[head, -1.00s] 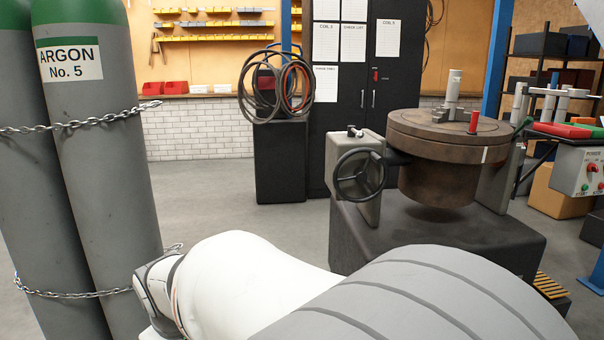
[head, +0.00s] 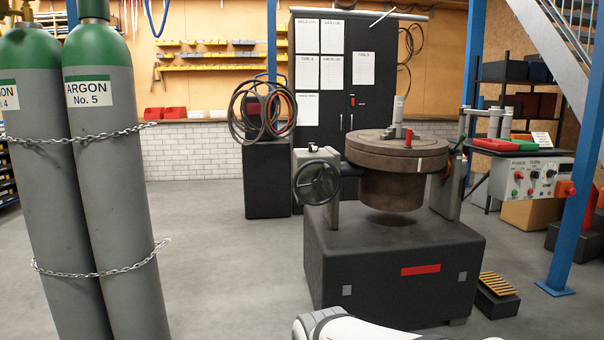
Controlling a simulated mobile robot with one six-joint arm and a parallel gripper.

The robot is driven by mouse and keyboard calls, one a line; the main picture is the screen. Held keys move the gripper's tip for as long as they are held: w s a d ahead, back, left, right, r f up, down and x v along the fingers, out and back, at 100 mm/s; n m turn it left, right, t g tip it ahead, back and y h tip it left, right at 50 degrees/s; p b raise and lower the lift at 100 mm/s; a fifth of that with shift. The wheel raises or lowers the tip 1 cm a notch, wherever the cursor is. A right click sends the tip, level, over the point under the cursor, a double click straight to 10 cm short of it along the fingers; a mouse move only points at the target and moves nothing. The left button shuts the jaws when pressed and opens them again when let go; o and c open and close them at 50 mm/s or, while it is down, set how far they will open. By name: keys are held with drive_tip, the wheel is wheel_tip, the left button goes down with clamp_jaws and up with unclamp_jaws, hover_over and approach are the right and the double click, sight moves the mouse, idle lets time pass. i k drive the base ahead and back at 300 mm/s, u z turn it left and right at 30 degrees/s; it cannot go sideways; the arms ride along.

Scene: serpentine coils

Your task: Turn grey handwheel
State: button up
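The grey handwheel (head: 334,190) is a dark spoked ring with a small crank knob. The turntable stands on a dark base block (head: 385,269). Part of my white arm shows at the bottom edge, in front of the base block and below the handwheel. My gripper is out of the picture, so its fingers cannot be seen.
Two chained argon cylinders (head: 117,190) stand on the left. A control panel (head: 533,178) and a blue post (head: 575,160) are on the right. A small footstool-like pedal (head: 497,292) lies right of the base. Grey floor (head: 225,260) is clear between cylinders and base.

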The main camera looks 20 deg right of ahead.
sight(316, 182)
drive_tip(key=z, duration=0.25)
drive_tip(key=i, duration=1.15)
drive_tip(key=u, duration=0.35)
